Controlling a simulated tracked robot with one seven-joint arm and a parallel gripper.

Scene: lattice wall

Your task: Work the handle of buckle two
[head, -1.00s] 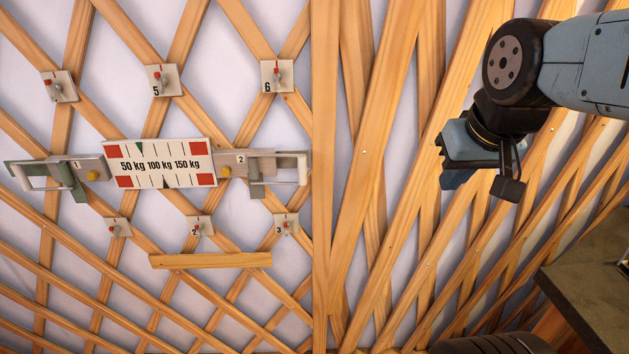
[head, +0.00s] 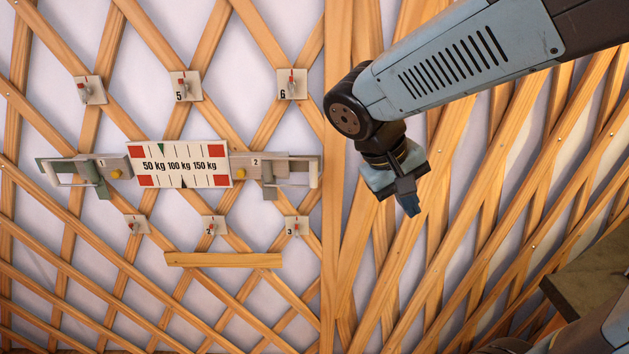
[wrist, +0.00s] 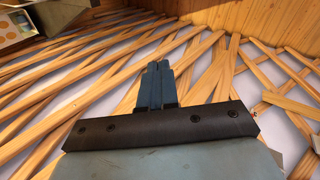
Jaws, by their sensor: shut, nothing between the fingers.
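Buckle two (head: 258,168) is a grey plate marked "2" at the right end of the white scale panel (head: 179,165). Its handle (head: 293,170) is a pale bar on a grey frame, to the right of the plate, near the vertical wooden post. A yellow knob (head: 239,173) sits at the plate's left end. My gripper (head: 413,208) is shut and empty, in front of the lattice to the right of the post. It is right of the handle, a little lower in the picture, and apart from it. The wrist view shows the closed fingers (wrist: 157,84) pointing at bare lattice.
Buckle one (head: 88,172) is at the panel's left end. Several numbered plates with red-tipped switches, such as plate 6 (head: 292,84) and plate 3 (head: 296,227), surround the panel. A wooden ledge (head: 224,260) runs below. A dark tabletop corner (head: 600,275) is at lower right.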

